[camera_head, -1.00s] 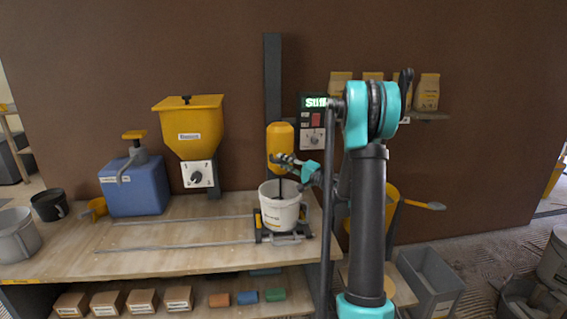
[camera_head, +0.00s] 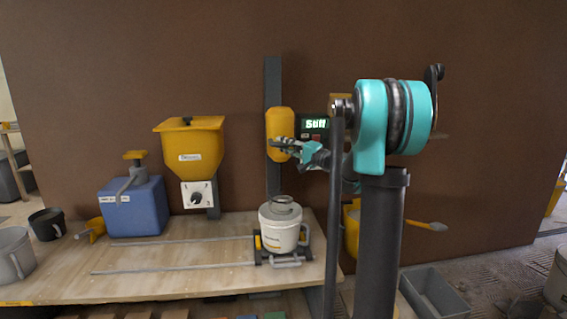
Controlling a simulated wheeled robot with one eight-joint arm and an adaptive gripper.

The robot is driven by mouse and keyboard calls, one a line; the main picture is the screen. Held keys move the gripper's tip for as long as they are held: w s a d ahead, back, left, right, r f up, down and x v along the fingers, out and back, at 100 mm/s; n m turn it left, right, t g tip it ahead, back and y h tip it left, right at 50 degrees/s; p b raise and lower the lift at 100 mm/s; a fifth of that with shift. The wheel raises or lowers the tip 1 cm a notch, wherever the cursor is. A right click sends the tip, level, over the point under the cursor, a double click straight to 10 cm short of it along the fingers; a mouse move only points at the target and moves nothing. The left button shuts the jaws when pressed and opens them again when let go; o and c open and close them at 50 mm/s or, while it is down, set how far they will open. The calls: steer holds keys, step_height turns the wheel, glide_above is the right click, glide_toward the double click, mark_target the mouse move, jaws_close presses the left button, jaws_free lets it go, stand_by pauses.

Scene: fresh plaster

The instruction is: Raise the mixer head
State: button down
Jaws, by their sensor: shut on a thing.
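The mixer head (camera_head: 279,122) is a yellow rounded housing on a dark upright column (camera_head: 272,80) behind the bench. It stands clear above a white bucket (camera_head: 279,238). A grey round piece (camera_head: 283,204) shows at the bucket's mouth; I cannot tell whether it is the mixing tool. My gripper (camera_head: 284,144) is at the lower front of the head, reaching in from the right, shut on a part of it. The exact part held is hidden by the fingers.
The bucket sits in a dark holder on rails (camera_head: 180,268) along the wooden bench. A yellow hopper (camera_head: 190,145) and a blue container (camera_head: 135,208) stand to the left. A display (camera_head: 316,124) reading "Still" is behind my arm.

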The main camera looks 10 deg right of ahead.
step_height(320, 180, up, 3)
steer(key=shift+r, duration=0.1)
steer(key=shift+w+r, duration=0.1)
steer(key=shift+r, duration=0.05)
steer(key=shift+d, duration=0.1)
steer(key=c, duration=1.4)
jaws_free()
steer(key=v, duration=1.2)
